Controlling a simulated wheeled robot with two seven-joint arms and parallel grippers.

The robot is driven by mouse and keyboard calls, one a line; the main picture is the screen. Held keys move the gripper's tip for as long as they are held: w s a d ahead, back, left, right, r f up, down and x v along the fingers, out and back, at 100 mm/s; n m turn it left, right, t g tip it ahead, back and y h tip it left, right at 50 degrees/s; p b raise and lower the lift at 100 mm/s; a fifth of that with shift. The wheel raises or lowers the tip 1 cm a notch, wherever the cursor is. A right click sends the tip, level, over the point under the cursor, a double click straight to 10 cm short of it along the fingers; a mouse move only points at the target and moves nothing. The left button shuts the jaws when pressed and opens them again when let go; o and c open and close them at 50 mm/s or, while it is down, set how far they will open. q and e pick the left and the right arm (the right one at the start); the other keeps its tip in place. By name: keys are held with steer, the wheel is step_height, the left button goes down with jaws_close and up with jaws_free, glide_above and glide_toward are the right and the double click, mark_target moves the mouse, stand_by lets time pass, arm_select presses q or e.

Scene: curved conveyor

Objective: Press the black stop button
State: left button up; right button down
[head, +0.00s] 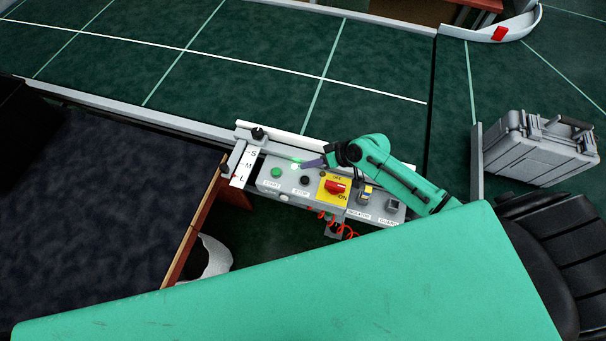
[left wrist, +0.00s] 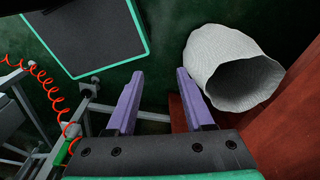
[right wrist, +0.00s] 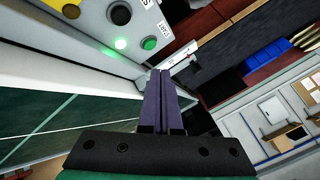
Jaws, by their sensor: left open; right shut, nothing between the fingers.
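The black stop button (head: 304,180) sits on the grey control panel (head: 390,206), between the green start button (head: 275,172) and a yellow plate with a red switch (head: 336,187). In the right wrist view the black button (right wrist: 119,14) is near the top edge, beside the green button (right wrist: 148,43). My right gripper (head: 303,165) is shut and empty, with its purple fingertips over the back of the panel by a lit green lamp (head: 296,164). It appears apart from the stop button. My left gripper (left wrist: 156,80) is open and empty, away from the panel.
The green conveyor (head: 220,60) runs behind the panel, with a metal edge rail. A grey case (head: 540,148) stands at the right. A whitish bin (left wrist: 215,65) and a red coiled cable (left wrist: 45,90) show in the left wrist view.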

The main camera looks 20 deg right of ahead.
steer(key=b, duration=0.5)
glide_above(308, 181)
step_height(308, 181, down, 5)
steer(key=shift+w+f, duration=0.1)
steer(key=shift+f, duration=0.1)
step_height(308, 181, down, 3)
steer(key=b, duration=0.2)
steer(key=shift+f+b, duration=0.1)
steer(key=shift+b, duration=0.3)
arm_select(q)
step_height(308, 181, down, 8)
steer(key=shift+w, duration=0.15)
arm_select(e)
steer(key=shift+f, duration=0.25)
arm_select(q)
steer(key=shift+f, duration=0.1)
steer(key=shift+f+b, duration=0.3)
steer(key=shift+b, duration=0.2)
arm_select(e)
steer(key=shift+f, duration=0.4)
